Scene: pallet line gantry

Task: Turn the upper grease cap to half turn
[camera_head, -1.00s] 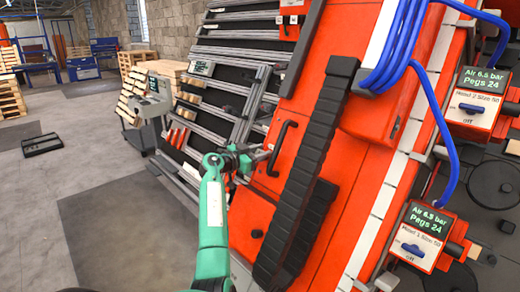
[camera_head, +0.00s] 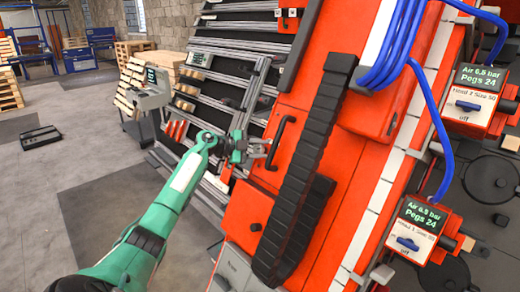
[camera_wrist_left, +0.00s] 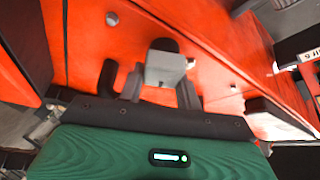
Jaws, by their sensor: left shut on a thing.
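My left gripper (camera_head: 262,149) is at the side of the red machine, just left of a black bar handle (camera_head: 281,142). In the left wrist view its dark fingers (camera_wrist_left: 150,78) lie on either side of a grey block with a dark round part behind it, which I take for the upper grease cap (camera_wrist_left: 165,47). The gripper is shut on it. In the head view the fingers hide the cap, so its turn mark cannot be read. A small black knob (camera_head: 256,227) sits lower on the red panel. My right gripper is not in view.
A black cable chain (camera_head: 305,165) runs along the red machine, right of the handle. Blue hoses (camera_head: 400,40) hang above. Two air valve boxes (camera_head: 478,100), (camera_head: 418,228) stand at the right. A slatted rack (camera_head: 225,75) stands behind the gripper.

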